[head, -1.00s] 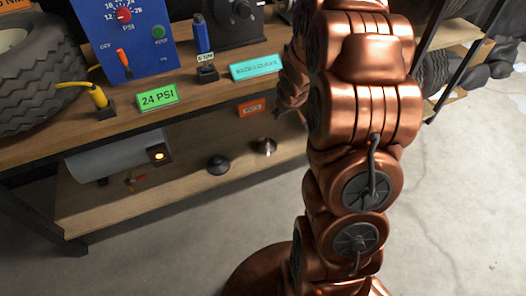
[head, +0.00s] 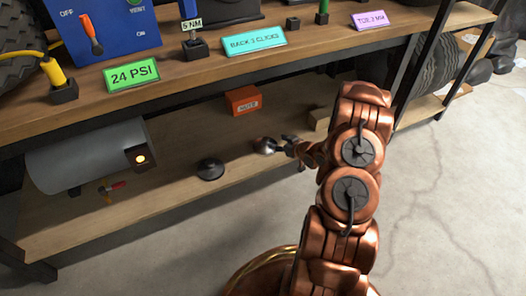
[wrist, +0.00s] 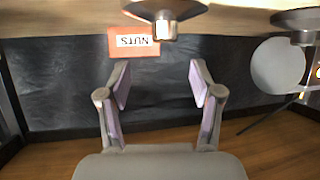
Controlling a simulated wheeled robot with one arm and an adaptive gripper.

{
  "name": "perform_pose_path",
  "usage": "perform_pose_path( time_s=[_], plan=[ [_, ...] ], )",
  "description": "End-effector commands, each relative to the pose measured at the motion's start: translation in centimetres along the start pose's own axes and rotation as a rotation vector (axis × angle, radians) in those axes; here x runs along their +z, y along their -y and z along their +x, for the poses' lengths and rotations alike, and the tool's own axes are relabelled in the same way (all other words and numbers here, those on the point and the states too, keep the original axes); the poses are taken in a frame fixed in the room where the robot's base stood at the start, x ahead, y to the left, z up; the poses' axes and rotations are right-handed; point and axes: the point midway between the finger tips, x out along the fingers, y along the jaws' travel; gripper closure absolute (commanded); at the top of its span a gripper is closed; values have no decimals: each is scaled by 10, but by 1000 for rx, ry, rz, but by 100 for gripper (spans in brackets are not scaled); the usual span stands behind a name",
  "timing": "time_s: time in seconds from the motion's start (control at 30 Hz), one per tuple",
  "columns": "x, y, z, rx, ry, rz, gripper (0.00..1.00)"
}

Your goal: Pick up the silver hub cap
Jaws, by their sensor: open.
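The silver hub cap (head: 266,145) sits on the lower shelf near its front edge. In the wrist view its domed underside and central stub (wrist: 165,28) show at the top middle. My gripper (head: 288,145) is just right of it in the head view. In the wrist view my gripper (wrist: 158,68) has its two fingers spread, with nothing between them. The hub cap lies beyond the fingertips, and I cannot tell whether they touch it. A dark hub cap (head: 211,169) lies to its left, and shows at the top right of the wrist view (wrist: 302,18).
An orange NUTS box (head: 242,101) stands behind on the lower shelf, with a wooden block (head: 319,119) to its right. A grey tank (head: 85,155) is at the left. The workbench top (head: 190,75) overhangs the shelf. The floor (head: 450,190) at right is clear.

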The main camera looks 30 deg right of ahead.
Motion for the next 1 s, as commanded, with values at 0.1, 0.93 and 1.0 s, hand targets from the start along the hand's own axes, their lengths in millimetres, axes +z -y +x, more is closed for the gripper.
perform_pose_path(
  time_s=[0.1,0.93,1.0],
  plan=[
    [14,2,5,-12,-34,12,35],
    [17,10,81,-20,-50,13,35],
    [16,9,84,-20,-49,15,35]
  ],
)
